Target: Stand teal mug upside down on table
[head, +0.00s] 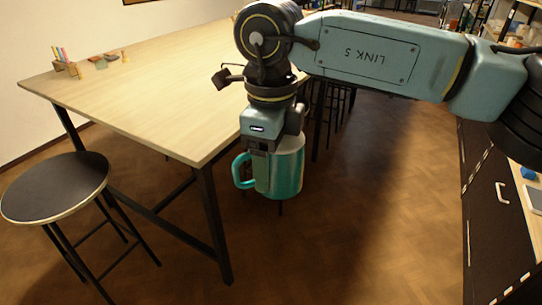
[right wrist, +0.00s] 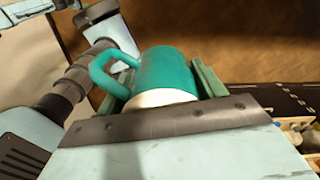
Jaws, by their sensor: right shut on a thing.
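The teal mug (head: 284,172) hangs in the air off the right side of the light wood table (head: 150,85), over the floor. My right gripper (head: 262,146) points down from above and is shut on the mug's body. The mug's handle sticks out to the left in the head view. In the right wrist view the mug (right wrist: 165,72) sits between the two fingers, with a pale end towards the palm. I cannot tell whether that end is its base or its mouth. My left gripper is not in the head view.
A small holder with coloured sticks (head: 65,66) and some small items (head: 98,61) stand at the table's far left. The rest of the visible tabletop is bare. A dark round stool (head: 55,186) stands at the front left. A dark cabinet (head: 492,215) is at the right.

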